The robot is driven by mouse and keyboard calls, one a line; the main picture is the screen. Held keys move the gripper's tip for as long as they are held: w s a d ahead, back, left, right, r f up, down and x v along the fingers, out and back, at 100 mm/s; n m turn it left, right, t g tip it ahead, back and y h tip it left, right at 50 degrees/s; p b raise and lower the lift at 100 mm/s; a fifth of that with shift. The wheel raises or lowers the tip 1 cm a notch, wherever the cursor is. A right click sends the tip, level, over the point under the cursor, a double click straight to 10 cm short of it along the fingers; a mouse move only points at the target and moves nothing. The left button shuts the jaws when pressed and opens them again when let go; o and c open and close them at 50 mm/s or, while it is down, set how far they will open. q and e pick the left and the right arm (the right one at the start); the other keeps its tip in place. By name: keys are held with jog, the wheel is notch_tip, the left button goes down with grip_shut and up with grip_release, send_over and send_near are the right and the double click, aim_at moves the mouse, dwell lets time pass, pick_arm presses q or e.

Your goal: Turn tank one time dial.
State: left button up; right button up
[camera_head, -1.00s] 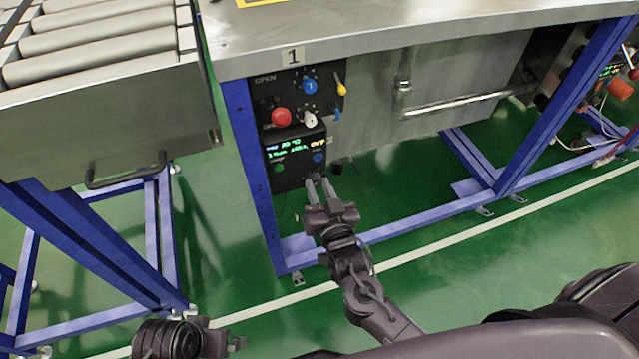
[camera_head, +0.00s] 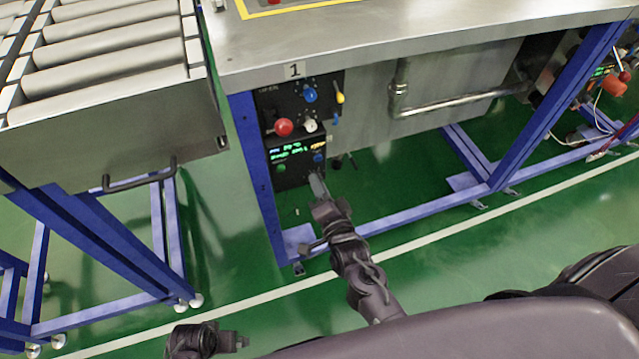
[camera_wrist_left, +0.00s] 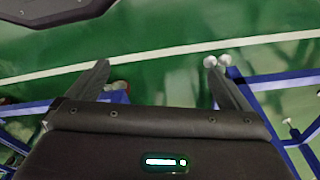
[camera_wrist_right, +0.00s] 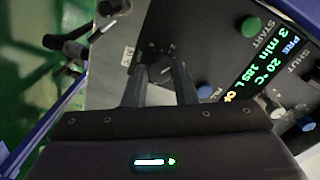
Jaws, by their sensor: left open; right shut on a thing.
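The tank one control panel (camera_head: 290,165) hangs under the steel table edge marked 1, with a lit display (camera_head: 290,150). My right gripper (camera_head: 317,178) reaches the panel's lower part and covers the dial there.
Above the display are a red button (camera_head: 284,127), a blue knob (camera_head: 310,95) and a white knob (camera_head: 310,126). A green START button (camera_wrist_right: 251,27) is near the dial. A blue table leg (camera_head: 258,180) stands left of the panel. A roller conveyor (camera_head: 110,80) is further left.

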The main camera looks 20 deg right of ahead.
pick_arm(q)
jog(key=shift+s+a+f, duration=0.1)
jog(key=shift+f, duration=0.35)
jog(key=shift+s+a+f, duration=0.1)
jog(key=shift+f, duration=0.3)
pick_arm(e)
jog(key=shift+m, duration=0.6)
jog(key=o, duration=1)
pick_arm(q)
jog(key=shift+s+a+f+p, duration=0.2)
jog(key=shift+f+p, duration=0.1)
jog(key=shift+f, duration=0.3)
jog(key=shift+s+a+f+p, duration=0.2)
jog(key=shift+f+p, duration=0.1)
jog(key=shift+f, duration=0.3)
pick_arm(e)
jog(key=s, duration=0.7)
jog(key=shift+s+r, duration=0.2)
jog(key=shift+s, duration=0.15)
pick_arm(q)
jog(key=shift+w+d, duration=0.1)
pick_arm(e)
jog(key=shift+d, duration=0.1)
